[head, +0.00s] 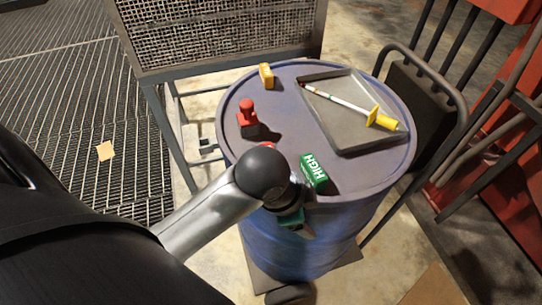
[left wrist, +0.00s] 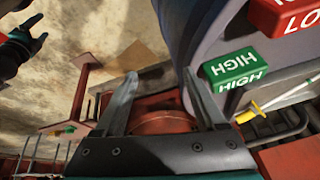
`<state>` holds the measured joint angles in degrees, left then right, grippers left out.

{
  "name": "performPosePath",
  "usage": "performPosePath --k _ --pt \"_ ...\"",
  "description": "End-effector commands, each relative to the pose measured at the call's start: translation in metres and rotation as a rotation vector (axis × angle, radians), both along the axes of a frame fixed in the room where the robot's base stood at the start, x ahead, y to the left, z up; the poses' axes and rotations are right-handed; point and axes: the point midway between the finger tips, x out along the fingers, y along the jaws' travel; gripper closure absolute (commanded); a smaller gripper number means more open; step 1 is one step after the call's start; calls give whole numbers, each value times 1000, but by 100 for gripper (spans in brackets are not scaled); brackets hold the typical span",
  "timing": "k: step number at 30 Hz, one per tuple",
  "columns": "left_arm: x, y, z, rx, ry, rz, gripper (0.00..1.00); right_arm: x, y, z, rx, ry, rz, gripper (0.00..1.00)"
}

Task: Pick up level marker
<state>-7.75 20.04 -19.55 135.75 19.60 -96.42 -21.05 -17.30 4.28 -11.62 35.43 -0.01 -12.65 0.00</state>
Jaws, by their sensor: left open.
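A green block marked HIGH (head: 313,171) lies on the near edge of the blue drum's lid; it also shows in the left wrist view (left wrist: 235,68). A red block marked LOW (left wrist: 288,15) lies close by; in the head view only a red sliver (head: 267,146) shows behind my arm. My left gripper (head: 303,222) is at the drum's near rim, beside the green block and apart from it. In the left wrist view its fingers (left wrist: 160,85) are spread with nothing held; the green block is right of them. A dark gripper-like shape (left wrist: 22,48), perhaps my right, shows at upper left.
On the drum lid (head: 285,85) are a red knobbed piece (head: 247,116), a yellow block (head: 266,76) and a grey tray (head: 352,142) bearing a yellow-handled stick (head: 350,106). A mesh-fronted frame (head: 215,35) stands behind; a hand truck (head: 425,85) is at right.

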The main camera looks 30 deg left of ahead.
Motion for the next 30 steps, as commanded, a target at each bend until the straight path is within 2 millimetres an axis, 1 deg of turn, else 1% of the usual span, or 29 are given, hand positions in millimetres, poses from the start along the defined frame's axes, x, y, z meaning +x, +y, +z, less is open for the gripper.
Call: performPosePath --k 1,4,8,11,15,21,24,28,30 --pt "10 -2 7 30 -21 -92 28 2 -1 0 -1 -2 -1 23" --pt "25 -3 19 96 -46 -289 28 2 -4 0 -4 -3 -2 23" --pt "41 5 35 205 -60 -537 28 2 -6 0 -7 -4 -4 23" --pt "52 18 49 294 -52 -711 28 3 -6 0 -8 -5 -4 23" --pt "67 46 72 415 -18 -920 28 3 -6 0 -8 -5 -4 23" --pt "78 91 108 535 61 -1133 28 3 -6 0 -8 -6 -3 23" --pt "80 107 123 563 95 -1198 28 3 -6 0 -7 -6 -3 23" --pt "80 119 134 578 120 -1245 28 4 -5 0 -7 -7 -2 23" --pt "79 123 134 579 129 -1256 28 4 -5 0 -7 -7 -2 23"
